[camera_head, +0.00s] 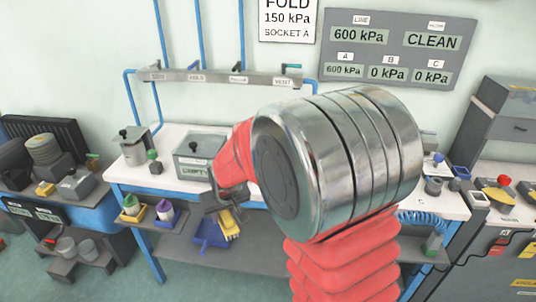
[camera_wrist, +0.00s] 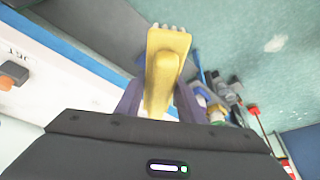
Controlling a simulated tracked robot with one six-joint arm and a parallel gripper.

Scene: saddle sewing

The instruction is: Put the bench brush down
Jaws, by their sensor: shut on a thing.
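The bench brush (camera_head: 229,226) is yellow with pale bristles. My gripper (camera_head: 222,203) is shut on it in front of the white bench's front edge, with the brush hanging below the jaws. In the wrist view the yellow brush (camera_wrist: 166,62) points away from me between the two dark fingers of my gripper (camera_wrist: 157,100). Its bristles show at the far end. A blue tray or dustpan (camera_head: 207,236) shows just left of the brush in the head view; I cannot tell whether they touch.
The white bench top (camera_head: 177,133) carries a grey labelled box (camera_head: 194,158) and a metal pot (camera_head: 133,146). My arm hides the middle.

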